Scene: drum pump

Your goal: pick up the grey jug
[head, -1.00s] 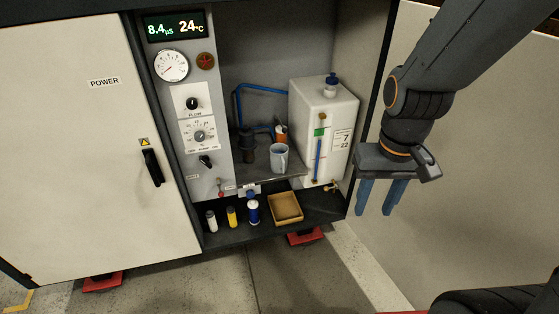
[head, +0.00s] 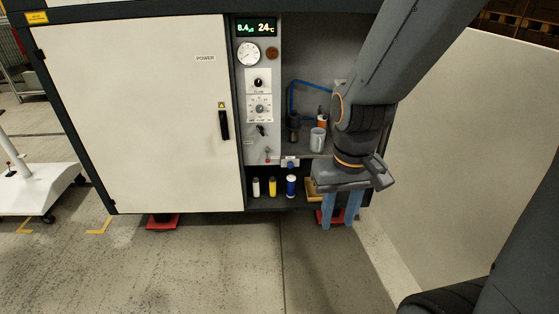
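The grey jug (head: 318,138) stands upright on the inner shelf of the open cabinet, just left of my arm. It looks like a light grey mug-shaped vessel. My gripper (head: 341,226) hangs in front of the cabinet's lower right part, below and to the right of the jug and apart from it. Its two blue fingers point down, spread apart, with nothing between them. My arm hides the white tank and the right side of the shelf.
White, yellow and blue-white bottles (head: 272,187) stand on the lower ledge beside a partly hidden tan tray (head: 312,187). A control panel (head: 259,110) borders the opening on the left. The open door (head: 450,150) is at right. The floor in front is clear.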

